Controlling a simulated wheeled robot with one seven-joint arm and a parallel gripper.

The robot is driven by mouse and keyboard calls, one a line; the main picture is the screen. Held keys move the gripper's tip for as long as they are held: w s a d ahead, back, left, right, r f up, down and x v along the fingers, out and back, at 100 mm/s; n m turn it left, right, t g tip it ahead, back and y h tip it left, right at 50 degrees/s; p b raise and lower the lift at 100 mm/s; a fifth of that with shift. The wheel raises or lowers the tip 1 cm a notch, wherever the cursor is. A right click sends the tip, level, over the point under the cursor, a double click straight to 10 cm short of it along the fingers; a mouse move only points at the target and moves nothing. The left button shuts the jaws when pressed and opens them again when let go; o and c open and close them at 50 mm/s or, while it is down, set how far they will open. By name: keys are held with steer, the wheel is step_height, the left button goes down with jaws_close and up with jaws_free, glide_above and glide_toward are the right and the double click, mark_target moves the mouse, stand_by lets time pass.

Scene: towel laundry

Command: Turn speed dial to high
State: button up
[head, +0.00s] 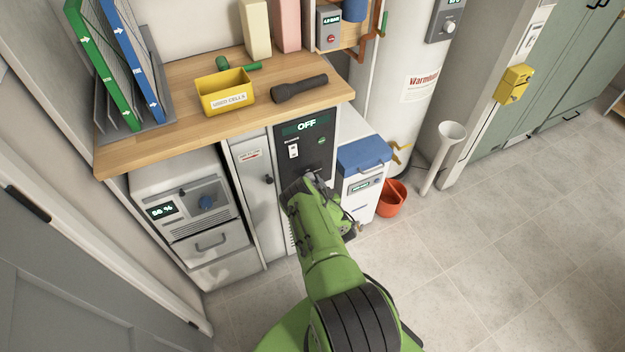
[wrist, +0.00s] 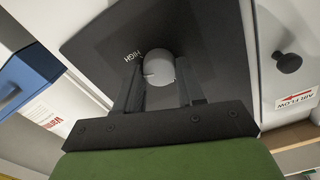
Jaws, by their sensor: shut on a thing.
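The speed dial (wrist: 160,67) is a round grey knob on a dark panel (wrist: 98,42). A white HIGH label (wrist: 133,55) is printed beside it, to the left in the wrist view. In the head view my gripper (head: 308,182) reaches the lower part of the dark panel (head: 318,157) and hides the dial. The panel's display (head: 306,126) reads OFF, above a white rocker switch (head: 293,151).
Left of the panel is a narrow white cabinet door (head: 252,172) with a knob. A white unit with a blue lid (head: 362,152) stands close on the right. The wooden worktop (head: 190,122) overhangs above. Open tiled floor (head: 500,230) lies to the right.

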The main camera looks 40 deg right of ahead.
steer(key=m+p, duration=0.2)
steer(key=m, duration=0.4)
steer(key=shift+d, duration=0.1)
steer(key=shift+p, duration=0.3)
stand_by(0.3)
steer(key=o, duration=1)
steer(key=shift+o, duration=0.2)
